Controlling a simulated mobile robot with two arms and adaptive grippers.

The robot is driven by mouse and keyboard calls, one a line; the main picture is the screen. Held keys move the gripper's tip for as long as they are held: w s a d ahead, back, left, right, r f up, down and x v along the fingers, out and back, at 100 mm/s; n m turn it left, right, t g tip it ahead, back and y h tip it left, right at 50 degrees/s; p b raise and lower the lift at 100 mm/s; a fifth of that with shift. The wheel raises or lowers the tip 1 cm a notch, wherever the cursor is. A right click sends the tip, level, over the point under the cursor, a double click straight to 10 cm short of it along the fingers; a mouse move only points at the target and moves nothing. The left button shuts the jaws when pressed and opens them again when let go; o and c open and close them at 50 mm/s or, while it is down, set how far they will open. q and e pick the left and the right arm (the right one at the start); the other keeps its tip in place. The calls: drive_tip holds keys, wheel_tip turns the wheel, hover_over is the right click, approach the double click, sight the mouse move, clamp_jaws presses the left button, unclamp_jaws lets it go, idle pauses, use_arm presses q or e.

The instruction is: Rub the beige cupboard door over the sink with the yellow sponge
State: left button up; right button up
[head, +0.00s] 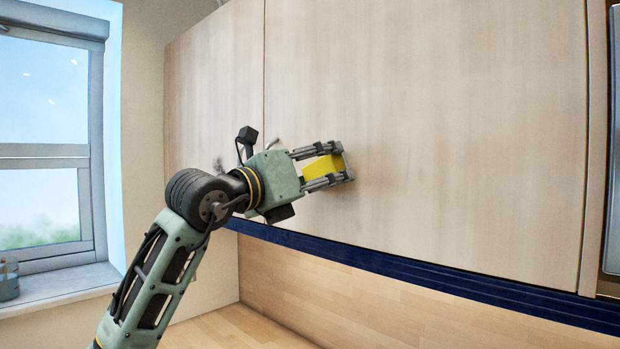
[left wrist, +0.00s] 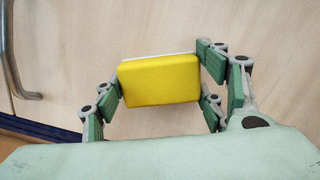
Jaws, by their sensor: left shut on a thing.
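My left gripper (head: 324,167) is shut on the yellow sponge (head: 318,168), in front of the beige cupboard door (head: 430,130) in the head view. In the left wrist view the sponge (left wrist: 160,80) sits between the green-padded fingers of the gripper (left wrist: 160,85), with a thin white edge on its far side. The door (left wrist: 130,25) fills the background there. The sponge is at or very close to the door's lower left part; I cannot tell whether it touches. The sink is not in view. My right gripper is not in view.
A metal handle (left wrist: 12,50) stands out from the cupboard front at the left of the wrist view. A dark blue rail (head: 400,270) runs below the cupboard. A window (head: 45,150) is at the left. A wooden worktop (head: 235,328) lies below.

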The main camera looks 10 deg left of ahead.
sight(305, 173)
use_arm(q)
drive_tip(key=shift+s+d+f+b, duration=0.2)
drive_tip(key=shift+s+d+b, duration=0.3)
drive_tip(key=shift+d, duration=0.25)
drive_tip(key=shift+s+d+r+b, duration=0.1)
drive_tip(key=shift+s+d+b, duration=0.55)
drive_tip(key=shift+d, duration=0.4)
drive_tip(key=shift+w+a+r, duration=0.1)
drive_tip(key=shift+w+a, duration=0.2)
drive_tip(key=shift+a, duration=0.2)
drive_tip(key=shift+w+a+r, duration=0.1)
drive_tip(key=shift+w+a, duration=0.2)
drive_tip(key=shift+a, duration=0.2)
drive_tip(key=shift+w+a+f+p, duration=0.15)
drive_tip(key=shift+w+a+p, duration=0.15)
drive_tip(key=shift+w+a, duration=0.3)
drive_tip(key=shift+w+a+p, duration=0.25)
drive_tip(key=shift+w+a, duration=0.05)
drive_tip(key=shift+a, duration=0.3)
drive_tip(key=shift+w+a+p, duration=0.2)
drive_tip(key=shift+w+a, duration=0.1)
drive_tip(key=shift+a, duration=0.25)
drive_tip(key=shift+w+a, duration=0.3)
drive_tip(key=shift+a, duration=0.2)
drive_tip(key=shift+s, duration=0.1)
